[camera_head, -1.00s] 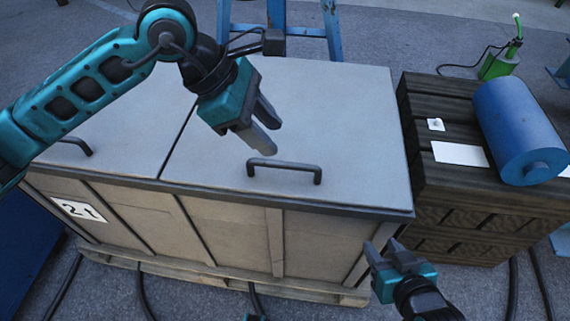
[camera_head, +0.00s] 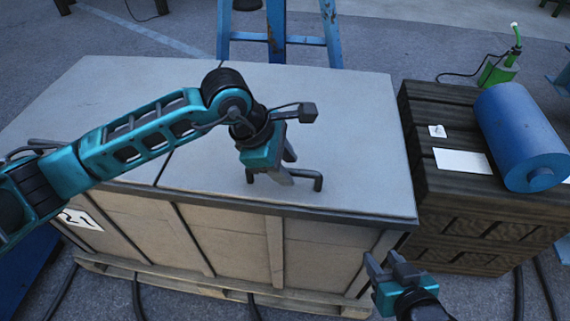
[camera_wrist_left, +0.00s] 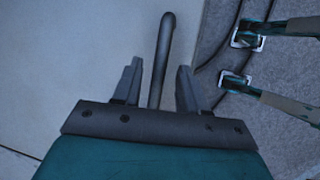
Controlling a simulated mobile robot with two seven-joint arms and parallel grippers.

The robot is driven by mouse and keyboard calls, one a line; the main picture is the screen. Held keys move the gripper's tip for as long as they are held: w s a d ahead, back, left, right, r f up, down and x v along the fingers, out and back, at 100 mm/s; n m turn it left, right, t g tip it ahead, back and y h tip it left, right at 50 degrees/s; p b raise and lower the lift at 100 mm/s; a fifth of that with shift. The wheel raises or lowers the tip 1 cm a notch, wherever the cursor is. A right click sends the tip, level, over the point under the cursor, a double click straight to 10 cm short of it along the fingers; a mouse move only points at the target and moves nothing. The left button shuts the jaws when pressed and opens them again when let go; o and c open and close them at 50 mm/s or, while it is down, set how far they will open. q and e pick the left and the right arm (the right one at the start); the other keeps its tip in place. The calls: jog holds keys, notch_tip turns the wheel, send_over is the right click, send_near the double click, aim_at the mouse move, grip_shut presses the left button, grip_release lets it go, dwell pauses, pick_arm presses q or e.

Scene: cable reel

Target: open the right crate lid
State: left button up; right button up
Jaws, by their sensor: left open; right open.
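The right crate lid (camera_head: 350,120) is a flat grey panel and lies shut on the crate (camera_head: 330,240). Its dark bar handle (camera_head: 318,182) stands near the front edge, partly hidden behind my left gripper in the head view. My left gripper (camera_head: 268,178) is over the left part of the handle with open jaws. In the left wrist view the handle (camera_wrist_left: 161,60) runs between the two open fingers (camera_wrist_left: 158,88), with a gap to each. I cannot tell how deep it sits between them. My right gripper (camera_head: 388,268) is open and empty, in front of the crate's right front corner.
The left lid (camera_head: 95,95) is also shut, partly behind my left arm. A dark wooden crate (camera_head: 480,225) stands at the right with a blue cylinder (camera_head: 522,135) on top. A blue ladder-like frame (camera_head: 277,35) stands behind. Cables lie on the floor.

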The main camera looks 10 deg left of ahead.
pick_arm(q)
jog(key=shift+f, duration=0.1)
jog(key=shift+c, duration=0.2)
grip_shut()
dwell(0.5)
